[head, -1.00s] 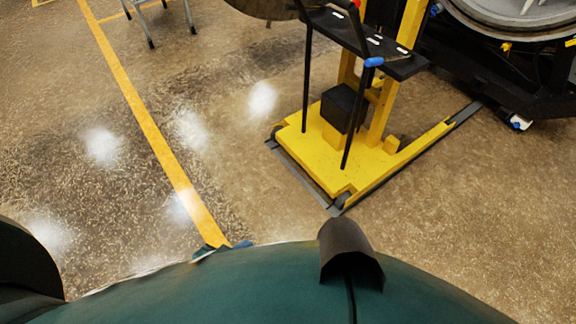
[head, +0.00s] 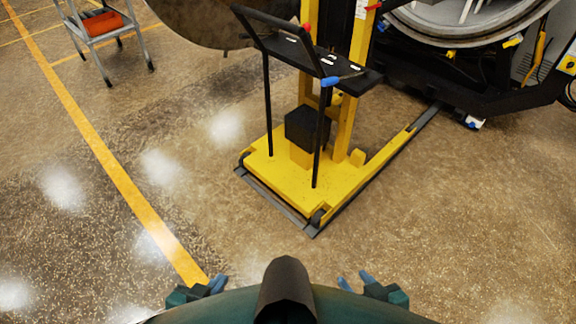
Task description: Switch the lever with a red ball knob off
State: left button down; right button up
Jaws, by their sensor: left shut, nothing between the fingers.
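A small red part (head: 307,27) shows at the left side of the yellow lift's mast, just above the black handle panel. Another red part (head: 372,6) shows at the mast's right side near the top edge. Both are too small to tell which, if either, is the lever's ball knob. My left gripper (head: 217,283) is low in the view, shut and empty, with blue fingertips. My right gripper (head: 356,281) is low and right of centre, its blue fingers apart and nothing between them. Both are far from the lift.
The yellow lift (head: 285,188) stands ahead on floor-level legs, with a black push handle (head: 290,40). A round furnace part (head: 465,25) is at upper right. A step ladder (head: 95,30) with an orange item stands at upper left. The floor between is clear.

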aim_at(307, 26)
jog(key=i+l+u, duration=0.1)
jog(key=i, duration=0.3)
jog(key=i+l+u, duration=0.15)
jog(key=i, duration=0.3)
jog(key=i+l+u, duration=0.1)
jog(key=i, duration=0.3)
jog(key=i+l+u, duration=0.15)
jog(key=i, duration=0.25)
